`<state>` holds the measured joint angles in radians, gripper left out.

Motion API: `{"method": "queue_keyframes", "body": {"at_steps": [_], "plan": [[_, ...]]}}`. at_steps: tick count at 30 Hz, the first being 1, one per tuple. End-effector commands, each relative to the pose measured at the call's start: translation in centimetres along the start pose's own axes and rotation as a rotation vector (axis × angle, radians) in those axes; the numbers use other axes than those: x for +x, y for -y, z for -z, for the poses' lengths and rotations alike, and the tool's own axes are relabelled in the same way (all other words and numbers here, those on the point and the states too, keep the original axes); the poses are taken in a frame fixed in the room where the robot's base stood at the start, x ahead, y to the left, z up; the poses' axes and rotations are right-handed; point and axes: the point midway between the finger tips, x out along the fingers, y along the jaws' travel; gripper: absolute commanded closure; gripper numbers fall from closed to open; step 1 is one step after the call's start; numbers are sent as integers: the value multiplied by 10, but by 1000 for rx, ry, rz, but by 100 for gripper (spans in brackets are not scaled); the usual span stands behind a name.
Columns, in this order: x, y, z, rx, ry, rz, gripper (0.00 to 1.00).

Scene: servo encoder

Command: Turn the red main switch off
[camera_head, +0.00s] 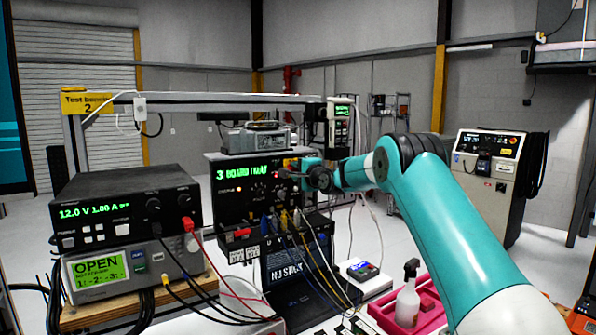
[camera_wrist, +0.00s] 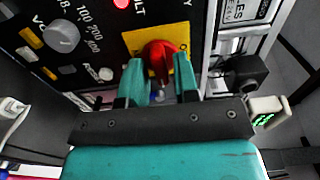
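The red main switch (camera_wrist: 163,52) is a rotary knob on a yellow plate (camera_wrist: 183,45), on the front of a black test unit (camera_head: 232,203). In the wrist view my gripper (camera_wrist: 158,72) is right at the knob, with one teal finger on each side of its lower part. The fingers stand apart and gaps show beside the knob's narrow grip, so the gripper looks open. Whether a fingertip touches the knob or plate I cannot tell. In the head view my gripper (camera_head: 292,174) is at the unit's upper right and mostly hides the switch.
A grey knob (camera_wrist: 62,37) and a lit red lamp (camera_wrist: 122,3) are left of the switch. Cables (camera_head: 290,222) hang below my gripper. A black connector (camera_wrist: 245,73) is close on the right. A power supply (camera_head: 125,208) stands left; a spray bottle (camera_head: 408,300) stands front right.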

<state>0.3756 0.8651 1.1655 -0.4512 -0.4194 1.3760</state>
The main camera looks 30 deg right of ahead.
Motion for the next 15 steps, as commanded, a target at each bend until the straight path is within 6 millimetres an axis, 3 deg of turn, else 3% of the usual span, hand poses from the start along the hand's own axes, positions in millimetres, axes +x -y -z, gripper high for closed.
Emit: {"method": "queue_keyframes", "body": {"at_steps": [1, 3, 15], "plan": [[0, 0, 0, 0, 0, 0, 84], [0, 0, 0, 0, 0, 0, 100], [0, -3, 0, -42, 0, 0, 100]]}}
